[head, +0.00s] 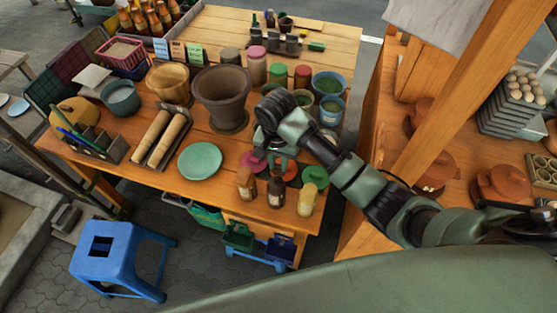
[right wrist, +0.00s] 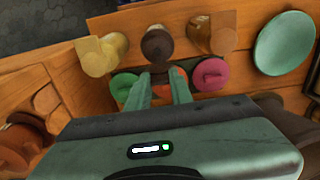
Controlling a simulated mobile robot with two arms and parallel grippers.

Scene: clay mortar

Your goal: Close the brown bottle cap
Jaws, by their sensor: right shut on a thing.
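A dark brown bottle (head: 276,191) stands open-topped at the table's front edge, between an amber bottle (head: 245,183) and a yellow bottle (head: 307,198). In the right wrist view the dark bottle (right wrist: 157,45) is just beyond my fingertips. An orange-red cap (head: 290,172) lies behind it, between a pink cap (head: 253,162) and a green cap (head: 316,176). My right gripper (head: 277,164) points down over the orange-red cap and is shut on it. The fingers (right wrist: 166,88) hide most of that cap in the wrist view. My left gripper is not in view.
A green plate (head: 200,160) lies left of the bottles. A large clay mortar (head: 222,94) and several jars and bowls crowd the table behind my right gripper. A wooden post (head: 460,90) and a second table with clay pots stand at the right.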

